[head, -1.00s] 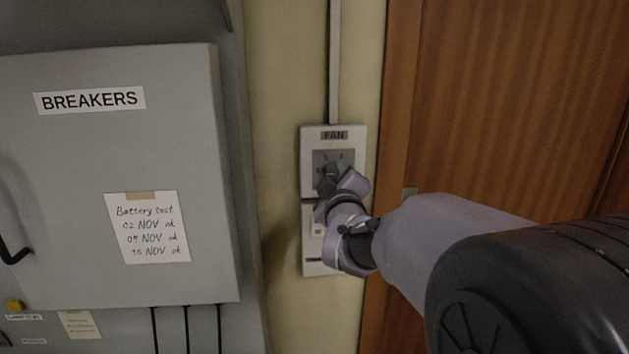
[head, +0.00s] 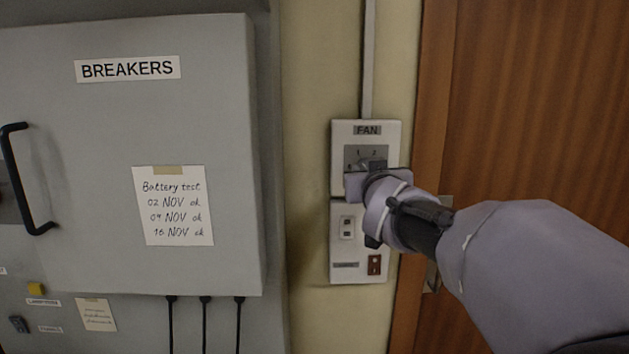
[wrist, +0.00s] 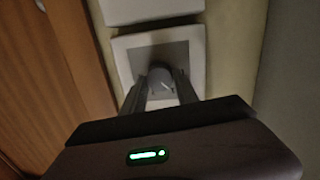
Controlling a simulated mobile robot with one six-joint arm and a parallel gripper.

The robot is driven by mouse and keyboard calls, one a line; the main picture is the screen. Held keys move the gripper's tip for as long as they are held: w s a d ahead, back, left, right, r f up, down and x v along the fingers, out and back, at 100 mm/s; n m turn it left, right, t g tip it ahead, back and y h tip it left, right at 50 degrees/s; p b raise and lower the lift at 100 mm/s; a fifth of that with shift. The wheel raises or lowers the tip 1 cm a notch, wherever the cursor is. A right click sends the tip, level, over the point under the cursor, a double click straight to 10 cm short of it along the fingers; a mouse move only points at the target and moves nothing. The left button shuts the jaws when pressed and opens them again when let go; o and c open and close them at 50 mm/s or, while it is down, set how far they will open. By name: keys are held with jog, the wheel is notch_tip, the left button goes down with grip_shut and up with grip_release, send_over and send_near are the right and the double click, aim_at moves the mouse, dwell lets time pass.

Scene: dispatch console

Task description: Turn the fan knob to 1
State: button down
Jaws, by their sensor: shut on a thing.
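The fan knob (wrist: 160,82) is a dark round knob with a pale pointer line, on a grey dial square of a light wall plate. In the wrist view my gripper (wrist: 161,92) has one finger on each side of the knob and is shut on it. In the head view my gripper (head: 372,172) covers most of the knob and the lower dial. The FAN plate (head: 337,140) shows its label and the marks 1 and 2 above the gripper. The pointer's setting against the marks cannot be told.
A second plate (head: 341,262) with a socket and a small brown switch sits just below. The grey breaker cabinet (head: 110,130) with a black handle stands at left. A wooden door (head: 530,110) is at right. A conduit (head: 368,60) runs up the wall.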

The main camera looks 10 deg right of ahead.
jog(key=shift+f+m+b, duration=0.1)
jog(key=shift+m+b, duration=0.3)
jog(key=shift+m, duration=0.2)
jog(key=c, duration=0.9)
grip_release()
jog(key=p+v, duration=0.5)
jog(key=v, duration=1.2)
jog(key=shift+s, duration=0.2)
